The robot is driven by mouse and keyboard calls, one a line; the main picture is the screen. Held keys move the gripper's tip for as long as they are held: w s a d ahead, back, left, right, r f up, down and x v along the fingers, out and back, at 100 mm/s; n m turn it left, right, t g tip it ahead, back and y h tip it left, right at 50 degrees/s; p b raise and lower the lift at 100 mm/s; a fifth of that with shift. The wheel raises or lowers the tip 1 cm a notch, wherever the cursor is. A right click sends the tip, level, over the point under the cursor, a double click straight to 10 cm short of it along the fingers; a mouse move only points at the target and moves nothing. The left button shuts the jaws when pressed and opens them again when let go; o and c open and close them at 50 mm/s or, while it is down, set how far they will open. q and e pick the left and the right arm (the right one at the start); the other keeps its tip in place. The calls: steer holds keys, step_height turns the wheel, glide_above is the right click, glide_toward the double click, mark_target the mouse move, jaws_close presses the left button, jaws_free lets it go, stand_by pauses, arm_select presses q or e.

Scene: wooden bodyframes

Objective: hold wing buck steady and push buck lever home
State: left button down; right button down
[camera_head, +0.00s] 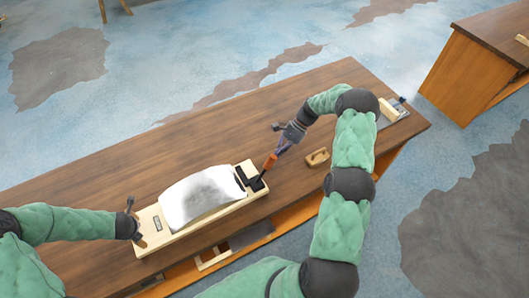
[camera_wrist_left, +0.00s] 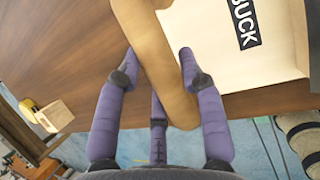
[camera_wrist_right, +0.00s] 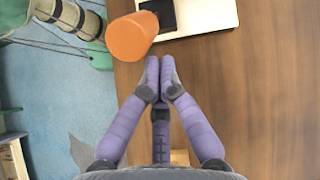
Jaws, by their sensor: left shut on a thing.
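The wing buck (camera_head: 150,217) is a pale wooden board lying on the bench, with a curved silvery-white panel (camera_head: 200,196) on top. Its "BUCK" label shows in the left wrist view (camera_wrist_left: 244,22). My left gripper (camera_head: 137,226) is shut on the brown wooden handle (camera_wrist_left: 165,70) at the buck's left end, with fingers on both sides. The buck lever, black with an orange grip (camera_head: 270,162), stands at the buck's right end. My right gripper (camera_wrist_right: 160,66) has its fingertips together and empty, close beside the orange grip (camera_wrist_right: 131,37). Contact cannot be told.
A small wooden tool (camera_head: 317,157) lies on the bench (camera_head: 250,110) right of the lever. A pale block (camera_head: 389,109) on a grey plate sits at the bench's right end. The bench behind the buck is clear. Another desk (camera_head: 475,65) stands at far right.

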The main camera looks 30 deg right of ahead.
arm_select(q)
steer(key=shift+s+d+f, duration=0.15)
arm_select(e)
steer(key=shift+a+r+h, duration=0.3)
steer(key=shift+a, duration=0.1)
steer(key=shift+r, duration=0.1)
arm_select(q)
steer(key=shift+d, duration=0.1)
arm_select(e)
steer(key=a+r+h, duration=0.2)
steer(key=a+h, duration=0.6)
steer(key=a, duration=0.8)
steer(key=shift+s+a+r+h, duration=0.25)
steer(key=shift+s+r+h, duration=0.05)
steer(key=shift+r+h, duration=0.1)
steer(key=shift+a+f, duration=0.15)
